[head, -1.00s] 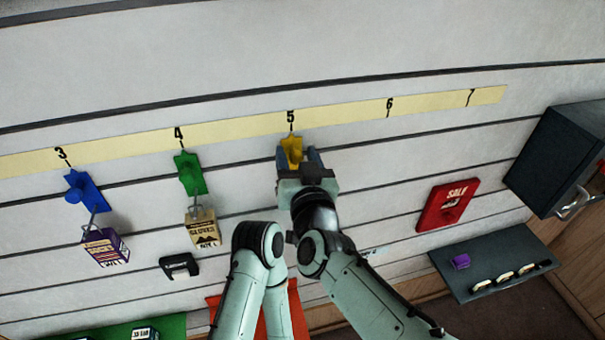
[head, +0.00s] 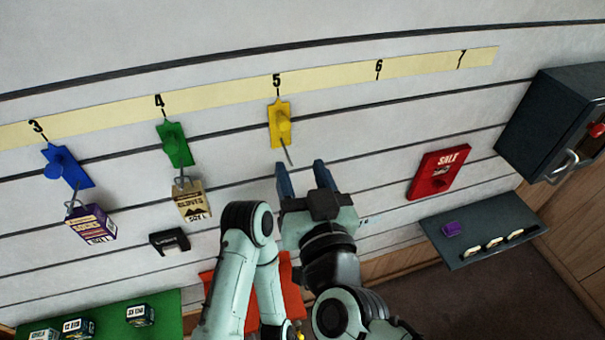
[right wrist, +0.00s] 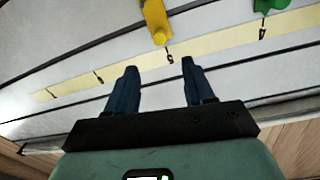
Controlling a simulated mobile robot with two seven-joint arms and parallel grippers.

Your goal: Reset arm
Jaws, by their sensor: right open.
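My right gripper (head: 301,170) is open and empty, just below the yellow hook (head: 280,124) under number 5 on the wall. The hook's bare metal prong points down toward the gap between the fingers. In the right wrist view, the open blue fingers (right wrist: 158,68) have nothing between them. The yellow hook (right wrist: 155,20) shows beyond the tips, apart from them. My left gripper is not in view.
A blue hook (head: 68,166) holds a purple box (head: 90,225); a green hook (head: 175,145) holds a tan box (head: 192,202). A green surface (head: 165,310) carries small boxes.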

